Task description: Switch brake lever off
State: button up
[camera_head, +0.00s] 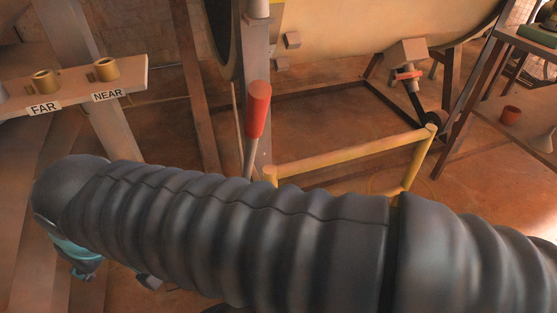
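A lever with a red cylindrical handle (258,109) on a grey rod stands nearly upright at the centre, tilted slightly. It looks like the brake lever, though no label on it shows. The lower end of its rod is hidden behind my arm. My arm, in a dark ribbed cover, crosses the lower part of the view in front of the lever. A teal part of my arm shows below its left end. My gripper's fingers cannot be made out, and no contact with the lever shows.
A yellow rail frame (350,153) stands right of the lever. A shelf (70,88) with brass cups and FAR and NEAR labels is at left. A large pale tank (370,25) is behind. A rack (463,120) is at right. Open floor (330,125) shows between.

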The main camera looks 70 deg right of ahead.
aim_at(259, 92)
jog(key=z, duration=0.25)
jog(key=k, duration=0.3)
jog(key=u, duration=0.7)
jog(key=k, duration=1.15)
jog(key=z, duration=1.45)
